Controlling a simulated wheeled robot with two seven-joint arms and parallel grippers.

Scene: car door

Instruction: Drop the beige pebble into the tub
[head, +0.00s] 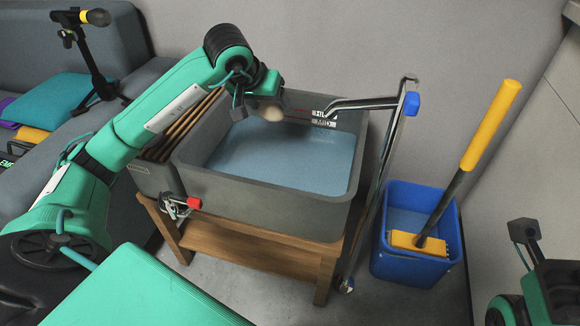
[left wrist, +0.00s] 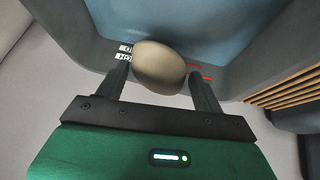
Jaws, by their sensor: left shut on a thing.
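The beige pebble (left wrist: 158,68) is smooth and rounded. My left gripper (left wrist: 160,80) is shut on it, with one dark finger on each side. In the head view the pebble (head: 269,112) hangs above the far part of the grey tub (head: 255,212). The tub is open at the top and shows a blue, water-like surface (head: 285,155) inside. My left gripper (head: 262,105) is above that surface, and its fingers are hard to make out in the head view. Part of my right arm shows at the lower right; its fingertips cannot be seen.
The tub stands on a wooden bench (head: 240,258). A blue bucket (head: 405,210) holds a yellow-handled tool (head: 480,140). A grey sofa (head: 30,50) is at the left.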

